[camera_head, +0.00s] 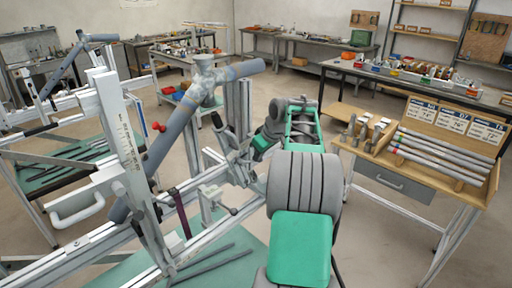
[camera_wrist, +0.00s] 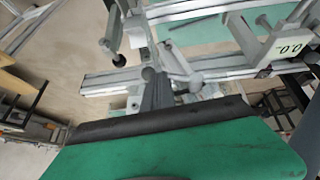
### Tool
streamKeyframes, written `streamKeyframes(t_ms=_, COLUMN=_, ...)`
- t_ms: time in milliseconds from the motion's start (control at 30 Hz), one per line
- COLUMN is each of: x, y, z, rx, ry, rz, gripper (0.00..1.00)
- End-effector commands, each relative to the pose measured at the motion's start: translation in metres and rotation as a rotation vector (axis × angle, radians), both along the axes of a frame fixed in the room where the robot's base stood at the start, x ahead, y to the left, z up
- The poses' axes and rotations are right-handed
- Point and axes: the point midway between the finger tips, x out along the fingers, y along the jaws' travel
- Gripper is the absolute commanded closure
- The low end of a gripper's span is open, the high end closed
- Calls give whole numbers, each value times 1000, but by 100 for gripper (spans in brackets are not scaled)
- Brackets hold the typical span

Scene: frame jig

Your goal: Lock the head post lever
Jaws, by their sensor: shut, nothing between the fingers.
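The jig (camera_head: 130,160) holds a grey bicycle frame, with its head tube (camera_head: 203,68) at the top of a sloping tube. A small lever with a red knob (camera_head: 158,126) sits by the sloping tube. A lever with a grey ball end (camera_head: 233,211) is lower on the jig. I cannot tell which one is the head post lever. In the wrist view my gripper (camera_wrist: 150,76) is shut and empty, its dark fingers together, close to a grey lever-like part (camera_wrist: 178,62) on the jig. I cannot tell whether they touch.
My green and grey arm covers the middle of the head view. A wooden rack of tubes (camera_head: 440,150) stands on a bench at the right. Parts on the jig's rail (camera_wrist: 210,72) crowd around the gripper, with a white "0.0" plate (camera_wrist: 290,48) at the right.

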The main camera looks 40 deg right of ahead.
Motion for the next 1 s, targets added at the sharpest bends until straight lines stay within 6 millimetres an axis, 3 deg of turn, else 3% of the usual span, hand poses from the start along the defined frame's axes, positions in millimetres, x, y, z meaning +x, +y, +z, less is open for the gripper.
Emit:
streamKeyframes(t_ms=300, x=0, y=-4, z=-13, rx=-1, ry=-1, rz=-3, gripper=100)
streamKeyframes(t_ms=1000, x=-2, y=-5, z=-21, rx=5, ry=6, rz=-6, gripper=100)
